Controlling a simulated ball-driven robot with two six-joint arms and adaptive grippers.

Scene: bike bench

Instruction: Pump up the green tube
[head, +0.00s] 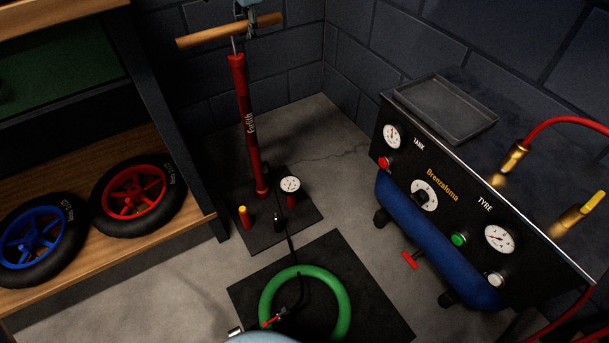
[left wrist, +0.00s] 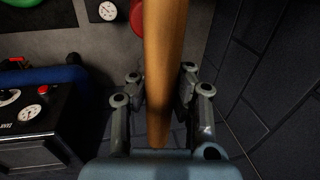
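The red floor pump (head: 244,120) stands upright at the back. Its wooden crossbar handle (head: 205,36) is raised, with bare rod showing above the barrel. The green tube (head: 346,300) lies on a dark mat. A black hose runs from the pump to it, with a red-levered head (head: 273,321) at its lower left, partly hidden.
A compressor bench (head: 440,195) with gauges, a tray (head: 445,105) and brass-ended red hoses stands at the right. A shelf at the left holds a red wheel (head: 137,193) and a blue wheel (head: 37,240). The pump's gauge (head: 290,185) stands beside the barrel.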

